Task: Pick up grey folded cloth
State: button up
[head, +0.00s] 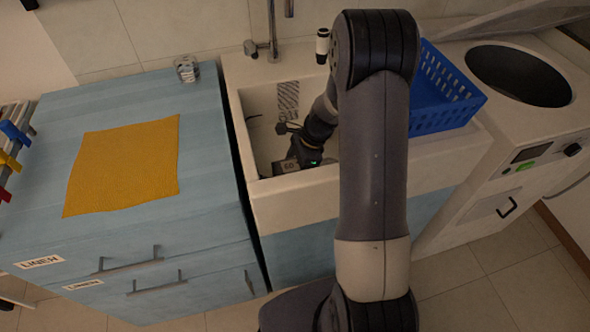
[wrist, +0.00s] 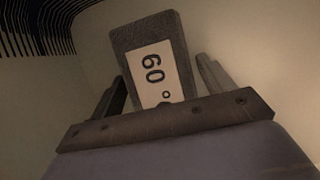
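The grey folded cloth (wrist: 150,60) lies in the pale basin, with a white label reading "60°" on its top. In the wrist view my gripper (wrist: 162,90) is open, with one finger on each side of the cloth's near part. A gap shows between the right finger and the cloth; the left finger is close to its edge, and I cannot tell if they touch. In the head view my gripper (head: 303,152) is low inside the sink, with a bit of the cloth (head: 286,166) beside it. My arm hides the sink's right part.
The white sink (head: 262,220) has walls around my gripper and a tap (head: 271,45) behind. A striped panel (head: 288,100) is in the basin. A blue crate (head: 440,95) stands right, beside a washer (head: 515,100). A yellow cloth (head: 125,165) and a glass (head: 187,69) are on the left cabinet.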

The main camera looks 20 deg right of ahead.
jog(key=c, duration=0.9)
jog(key=shift+r, duration=0.1)
